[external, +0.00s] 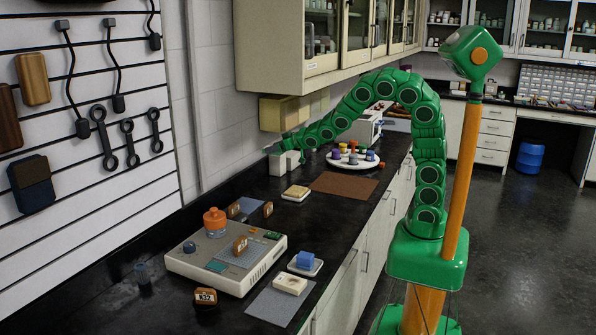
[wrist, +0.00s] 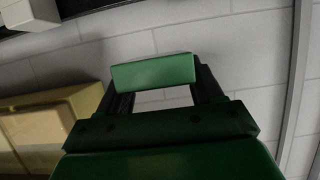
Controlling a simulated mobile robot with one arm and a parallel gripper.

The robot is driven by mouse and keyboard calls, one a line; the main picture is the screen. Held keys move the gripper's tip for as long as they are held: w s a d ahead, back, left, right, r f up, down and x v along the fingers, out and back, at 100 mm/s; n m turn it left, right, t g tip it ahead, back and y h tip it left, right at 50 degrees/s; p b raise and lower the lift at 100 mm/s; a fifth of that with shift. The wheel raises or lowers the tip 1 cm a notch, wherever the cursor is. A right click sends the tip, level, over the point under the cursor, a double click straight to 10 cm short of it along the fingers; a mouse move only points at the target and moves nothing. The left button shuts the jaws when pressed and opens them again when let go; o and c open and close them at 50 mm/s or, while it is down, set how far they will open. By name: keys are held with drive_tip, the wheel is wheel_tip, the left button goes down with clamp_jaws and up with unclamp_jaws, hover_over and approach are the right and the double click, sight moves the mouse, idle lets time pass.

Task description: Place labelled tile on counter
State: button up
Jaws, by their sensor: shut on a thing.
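My gripper (external: 282,147) is at the far left end of my outstretched arm, close to the wall and above a pale box on the counter (external: 330,253). In the wrist view my gripper (wrist: 160,85) has its two dark fingers on either side of a plain green block (wrist: 152,72), and it is shut on this block. No label shows on the block. A brown labelled tile (external: 205,296), reading something like N32, stands on a dark round base at the front. Smaller brown tiles (external: 240,244) stand on and behind the beige device.
A beige device (external: 180,262) with an orange-topped bottle (external: 214,221) fills the near counter. A round white tray (external: 341,163) with coloured pieces is right of my gripper. Cabinets (external: 318,70) hang above; a brown mat (external: 343,184) is bare.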

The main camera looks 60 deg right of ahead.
drive_tip(key=s+a+f+n+y, duration=0.1)
drive_tip(key=s+a+f, duration=0.15)
drive_tip(key=a, duration=1.55)
drive_tip(key=s+a+f, duration=0.1)
drive_tip(key=s+a, duration=0.2)
drive_tip(key=a, duration=1.6)
drive_tip(key=s+a+r, duration=0.2)
drive_tip(key=s+a, duration=1.1)
drive_tip(key=a, duration=0.3)
hover_over(275, 308)
wheel_tip(275, 308, down, 9)
drive_tip(key=shift+m+h, duration=0.3)
drive_tip(key=shift+a+f, duration=0.1)
drive_tip(key=shift+f, duration=0.05)
drive_tip(key=shift+f, duration=4.75)
drive_tip(key=shift+f, duration=0.1)
